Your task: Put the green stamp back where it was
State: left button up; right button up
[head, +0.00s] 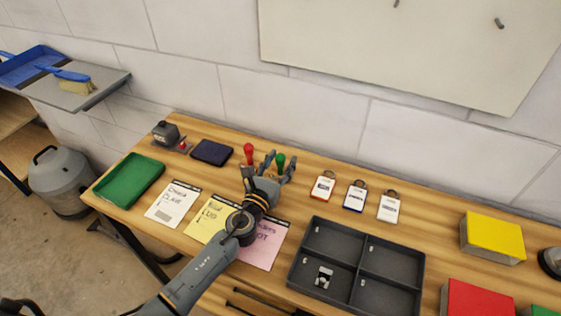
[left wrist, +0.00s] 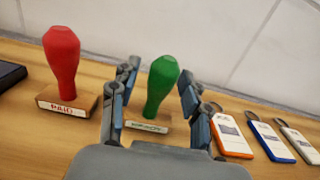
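The green stamp (head: 280,162) stands upright on the wooden bench near its back edge. In the left wrist view the green stamp (left wrist: 160,88) shows its bulb handle and labelled wooden base; the base's lower part is hidden by my gripper. My left gripper (head: 274,166) reaches over the bench with its fingers spread to either side of the handle. In the left wrist view the fingers of my left gripper (left wrist: 157,95) are open, with gaps on both sides of the stamp. My right gripper is not in view.
The red PAID stamp (left wrist: 63,65) stands close by on the left. A dark ink pad (head: 212,152) and green tray (head: 130,180) lie further left. Several tags, including an orange-edged one (head: 323,186), lie to the right. A divided grey tray (head: 357,268) sits in front.

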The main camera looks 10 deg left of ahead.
pick_arm(q)
jog(key=shift+r, duration=0.1)
jog(key=shift+s, duration=0.15)
jog(key=s, duration=0.3)
jog(key=s+a, duration=0.1)
jog(key=s, duration=0.3)
jog(key=s+a+b, duration=0.1)
jog(key=s, duration=0.2)
jog(key=shift+s+a+f, duration=0.1)
jog(key=shift+s+f, duration=0.1)
jog(key=shift+s, duration=0.1)
jog(key=shift+s+r, duration=0.15)
jog(key=shift+s, duration=0.35)
jog(key=shift+a, duration=0.1)
